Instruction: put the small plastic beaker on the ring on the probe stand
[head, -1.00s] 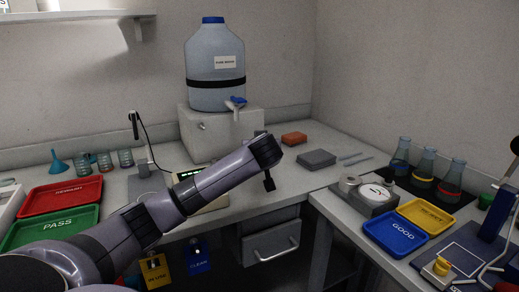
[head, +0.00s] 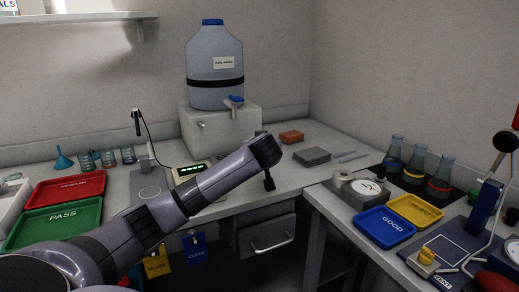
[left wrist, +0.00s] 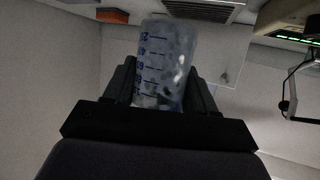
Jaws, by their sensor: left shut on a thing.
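My left arm reaches across the head view from the left, and its gripper (head: 269,182) hangs dark and small at its far end, in front of the bench edge. In the left wrist view my left gripper (left wrist: 163,85) is shut on the small plastic beaker (left wrist: 165,60), a clear cup with blue graduation marks. The beaker cannot be made out in the head view. The probe stand (head: 150,176) has a flat grey plate with a ring (head: 150,192) marked on it, left of the gripper and partly behind my arm. Its probe (head: 136,122) hangs above. My right gripper is not in view.
A meter with green lights (head: 189,170) sits right of the stand. Glass beakers (head: 108,158), a red tray (head: 65,188) and a green tray (head: 60,222) are at left. A water bottle (head: 213,70) stands behind. A drawer (head: 268,238) is below the bench.

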